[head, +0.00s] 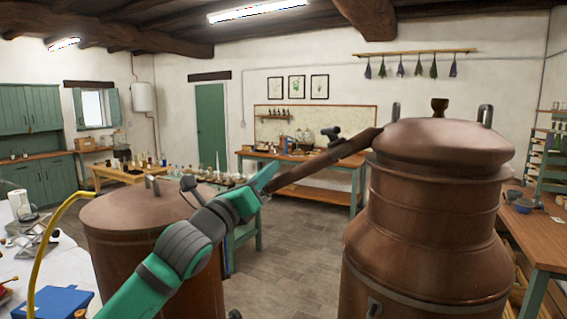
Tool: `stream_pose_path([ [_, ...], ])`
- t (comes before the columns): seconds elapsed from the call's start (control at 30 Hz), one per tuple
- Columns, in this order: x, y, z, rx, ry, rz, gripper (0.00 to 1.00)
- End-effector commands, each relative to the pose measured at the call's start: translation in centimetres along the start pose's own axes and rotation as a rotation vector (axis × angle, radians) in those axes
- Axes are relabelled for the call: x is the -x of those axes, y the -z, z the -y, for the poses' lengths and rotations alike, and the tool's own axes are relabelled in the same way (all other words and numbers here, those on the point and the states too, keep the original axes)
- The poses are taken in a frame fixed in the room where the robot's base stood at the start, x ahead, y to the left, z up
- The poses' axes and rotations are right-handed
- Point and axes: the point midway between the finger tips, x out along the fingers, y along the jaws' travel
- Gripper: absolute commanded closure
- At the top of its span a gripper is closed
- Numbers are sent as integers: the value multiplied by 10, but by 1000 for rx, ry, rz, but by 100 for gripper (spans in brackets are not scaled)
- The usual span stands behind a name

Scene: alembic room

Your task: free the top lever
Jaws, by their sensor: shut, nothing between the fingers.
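A large copper still (425,220) stands at the right with a domed lid (440,142). A grey upright loop (486,115) stands at the lid's right, and another (396,111) at its left. A dark metal piece (373,308) sits low on the still's body. I cannot tell which of these is the top lever. A brown pipe (335,156) slopes down left from the still's head. My teal and grey arm reaches up from the lower left. My gripper (266,178), at its far end, appears small and shut, overlapping the pipe's lower end; contact is unclear.
A second copper vessel (110,225) with a flat lid stands at the left, partly behind my arm. A yellow hose (40,262) curves at the far left beside a white-topped table (70,270). A workbench (545,235) stands at the right. Floor (290,270) is clear between the vessels.

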Motion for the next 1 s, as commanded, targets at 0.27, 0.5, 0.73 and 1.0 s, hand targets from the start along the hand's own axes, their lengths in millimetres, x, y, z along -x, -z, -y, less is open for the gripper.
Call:
stream_pose_path([
  [0.27, 0, -3, 3, 30, 1, 1, 68],
  [0.5, -54, -21, 76, 262, 7, 31, 68],
  [0.73, -93, -61, 150, 637, -1, 143, 68],
  [1.0, -103, -114, 205, 1207, 17, 344, 68],
])
